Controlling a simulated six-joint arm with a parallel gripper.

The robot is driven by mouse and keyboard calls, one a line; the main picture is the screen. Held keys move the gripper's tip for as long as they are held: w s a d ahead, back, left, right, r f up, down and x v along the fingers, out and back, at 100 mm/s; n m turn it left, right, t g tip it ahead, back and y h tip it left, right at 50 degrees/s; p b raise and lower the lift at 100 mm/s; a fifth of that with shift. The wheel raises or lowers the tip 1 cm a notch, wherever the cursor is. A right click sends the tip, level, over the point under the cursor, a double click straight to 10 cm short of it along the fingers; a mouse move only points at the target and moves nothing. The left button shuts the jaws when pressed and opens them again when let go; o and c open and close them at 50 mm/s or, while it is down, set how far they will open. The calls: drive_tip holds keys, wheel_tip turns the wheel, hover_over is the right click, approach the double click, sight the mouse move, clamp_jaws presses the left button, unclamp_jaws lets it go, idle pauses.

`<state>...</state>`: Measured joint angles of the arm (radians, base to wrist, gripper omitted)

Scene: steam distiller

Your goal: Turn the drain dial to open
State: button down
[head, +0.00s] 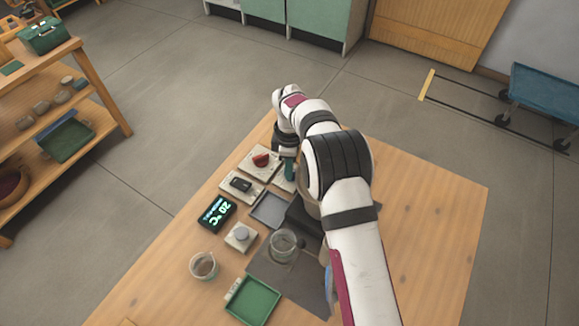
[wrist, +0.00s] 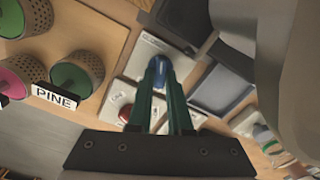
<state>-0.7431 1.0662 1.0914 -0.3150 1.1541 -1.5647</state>
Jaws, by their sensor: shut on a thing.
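A blue dial (wrist: 161,66) sits on a pale plate (wrist: 147,47) in the wrist view. The plate's lettering is too small to read surely, so I cannot confirm that this is the drain dial. My gripper (wrist: 160,72) has its green fingers on either side of the blue dial and is shut on it. In the head view my gripper (head: 289,168) reaches down at the far end of the table, and the arm and fingers hide the blue dial. The dial's open and shut marks cannot be read.
A red dial (head: 262,160) on its own plate is close beside my gripper. A black switch (head: 240,184), a lit display (head: 216,212), a grey knob (head: 241,233), a grey tray (head: 268,209), a glass jar (head: 285,246), a beaker (head: 204,265) and a green tray (head: 253,301) stand nearer.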

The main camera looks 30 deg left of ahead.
drive_tip(key=m, duration=0.5)
drive_tip(key=shift+w+a+m, duration=0.1)
drive_tip(key=shift+m, duration=0.2)
drive_tip(key=m, duration=0.4)
drive_tip(key=shift+w+m, duration=0.1)
drive_tip(key=shift+m, duration=0.6)
drive_tip(key=c, duration=0.8)
unclamp_jaws()
drive_tip(key=shift+c, duration=0.2)
wheel_tip(320, 180, up, 16)
